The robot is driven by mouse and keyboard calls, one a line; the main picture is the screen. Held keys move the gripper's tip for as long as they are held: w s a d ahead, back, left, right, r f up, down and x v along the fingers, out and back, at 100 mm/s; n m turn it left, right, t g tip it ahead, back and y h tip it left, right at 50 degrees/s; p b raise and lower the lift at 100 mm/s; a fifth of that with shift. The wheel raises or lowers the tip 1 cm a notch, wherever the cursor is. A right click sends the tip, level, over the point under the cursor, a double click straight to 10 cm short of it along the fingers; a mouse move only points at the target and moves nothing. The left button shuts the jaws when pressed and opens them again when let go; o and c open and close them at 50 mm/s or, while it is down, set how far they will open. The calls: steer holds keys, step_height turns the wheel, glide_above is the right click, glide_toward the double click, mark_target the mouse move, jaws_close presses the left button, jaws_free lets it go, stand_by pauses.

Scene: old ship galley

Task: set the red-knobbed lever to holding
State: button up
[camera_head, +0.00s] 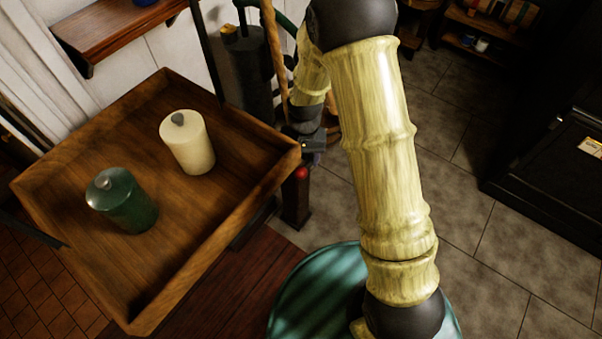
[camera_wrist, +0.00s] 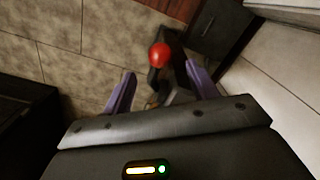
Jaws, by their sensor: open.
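The lever's red knob (camera_head: 302,173) shows in the head view just below my gripper (camera_head: 314,152), beyond the corner of the wooden tray. In the wrist view the red knob (camera_wrist: 160,55) is ahead of the open purple fingers of my gripper (camera_wrist: 160,85), slightly beyond the tips and between their lines. A dark lever arm and bracket (camera_wrist: 172,78) show around and below the knob. My gripper is open and nothing is between its fingers. The lever's position marks cannot be made out.
A wooden tray (camera_head: 225,235) holding a cream canister (camera_head: 187,145) and a green canister (camera_head: 122,203) stands left of the lever. A dark cylinder (camera_head: 247,75) is behind it. A black cabinet (camera_head: 550,170) is at the right. Tiled floor (camera_head: 480,225) lies open between.

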mark_target(301, 169)
step_height(301, 169, down, 8)
steer(key=shift+a+r+b, duration=0.1)
steer(key=shift+a+b, duration=0.05)
steer(key=shift+b, duration=0.4)
steer(key=shift+c, duration=0.5)
jaws_close()
